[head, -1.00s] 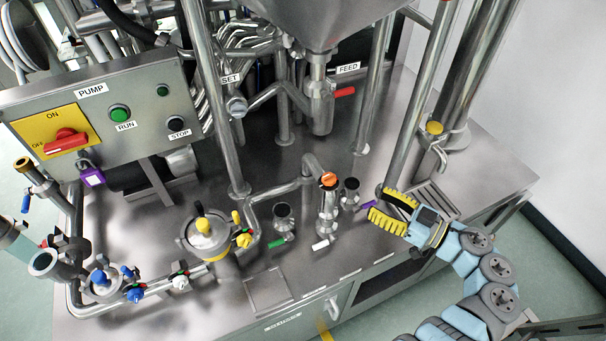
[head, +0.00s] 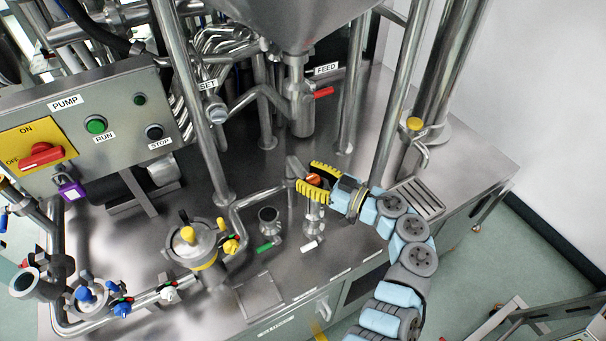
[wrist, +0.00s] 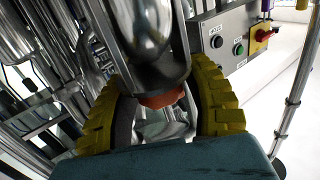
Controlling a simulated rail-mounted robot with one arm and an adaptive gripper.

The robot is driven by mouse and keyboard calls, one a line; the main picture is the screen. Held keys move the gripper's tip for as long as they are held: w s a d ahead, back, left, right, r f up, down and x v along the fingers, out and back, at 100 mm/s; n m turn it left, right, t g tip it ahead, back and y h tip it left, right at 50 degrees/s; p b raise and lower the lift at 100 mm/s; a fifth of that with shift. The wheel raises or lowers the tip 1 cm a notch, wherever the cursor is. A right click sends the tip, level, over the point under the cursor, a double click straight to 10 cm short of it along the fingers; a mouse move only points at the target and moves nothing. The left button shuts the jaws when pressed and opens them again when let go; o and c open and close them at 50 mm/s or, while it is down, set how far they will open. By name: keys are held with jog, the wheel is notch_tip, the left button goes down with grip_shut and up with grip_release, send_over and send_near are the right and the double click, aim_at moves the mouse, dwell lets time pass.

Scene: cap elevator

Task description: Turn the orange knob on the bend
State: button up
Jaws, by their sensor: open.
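The orange knob (head: 313,179) sits at the bend at the end of a steel pipe, above an upright metal fitting (head: 314,212). My gripper (head: 312,180) is open, with its yellow ribbed fingers on either side of the knob. In the wrist view the orange knob (wrist: 161,98) lies between the two yellow fingers of my gripper (wrist: 160,105), below the steel pipe bend (wrist: 158,65). Part of the knob is hidden by the fingers in the head view. I cannot tell whether either finger touches it.
A metal cup (head: 269,220) with a green tag stands left of the fitting. A yellow-handled vessel (head: 192,247) is farther left. A vertical pole (head: 397,110) and a drain grate (head: 416,200) are to the right. The control box (head: 95,125) is at upper left.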

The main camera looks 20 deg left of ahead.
jog(key=shift+w+a, duration=0.1)
jog(key=shift+a, duration=0.7)
grip_shut()
